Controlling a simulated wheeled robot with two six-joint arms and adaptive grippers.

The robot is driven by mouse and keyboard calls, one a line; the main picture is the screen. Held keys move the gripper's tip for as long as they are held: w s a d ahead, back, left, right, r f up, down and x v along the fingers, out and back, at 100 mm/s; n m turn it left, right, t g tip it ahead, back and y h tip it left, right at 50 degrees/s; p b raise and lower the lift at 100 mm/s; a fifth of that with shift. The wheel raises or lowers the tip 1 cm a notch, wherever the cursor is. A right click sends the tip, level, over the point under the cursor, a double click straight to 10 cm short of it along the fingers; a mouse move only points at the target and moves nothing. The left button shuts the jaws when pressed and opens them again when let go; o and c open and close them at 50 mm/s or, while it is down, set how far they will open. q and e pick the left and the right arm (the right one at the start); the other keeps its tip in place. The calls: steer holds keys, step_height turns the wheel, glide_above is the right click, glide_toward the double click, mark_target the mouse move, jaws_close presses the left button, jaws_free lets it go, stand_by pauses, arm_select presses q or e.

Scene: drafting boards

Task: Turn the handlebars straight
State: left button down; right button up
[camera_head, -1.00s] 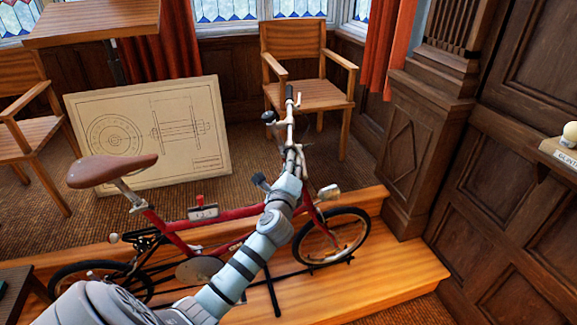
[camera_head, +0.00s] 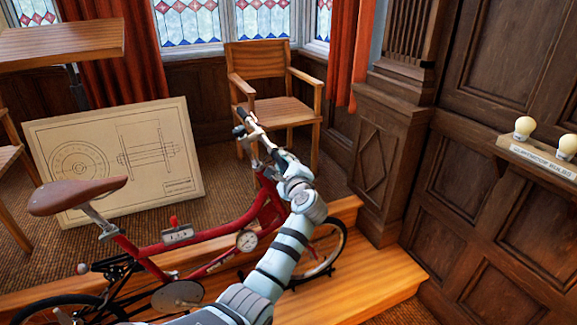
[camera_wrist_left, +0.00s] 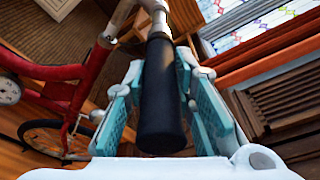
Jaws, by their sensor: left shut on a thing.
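The red bicycle (camera_head: 200,243) stands on a low wooden platform, its saddle to the left and front wheel to the right. Its handlebars (camera_head: 255,133) run slantwise from upper left to lower right in the head view. My left gripper (camera_head: 284,163) is at their near end. In the left wrist view the black handlebar grip (camera_wrist_left: 162,100) lies between the teal finger pads of my left gripper (camera_wrist_left: 160,70), which is shut on it. My left forearm hides part of the front wheel (camera_head: 325,249). My right gripper is not in view.
A drawing board (camera_head: 115,160) leans behind the bicycle. A wooden chair (camera_head: 270,104) stands beyond the handlebars. A panelled pillar (camera_head: 388,165) and wall are on the right, with a small shelf (camera_head: 535,156) holding bulbs. The platform (camera_head: 375,285) is clear at front right.

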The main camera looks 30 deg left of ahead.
arm_select(q)
steer(key=c, duration=1.3)
jaws_free()
steer(key=shift+s+a, duration=0.1)
steer(key=shift+c, duration=0.2)
steer(key=shift+s+d, duration=0.2)
steer(key=shift+d, duration=0.15)
steer(key=v, duration=1.1)
steer(key=shift+s, duration=0.1)
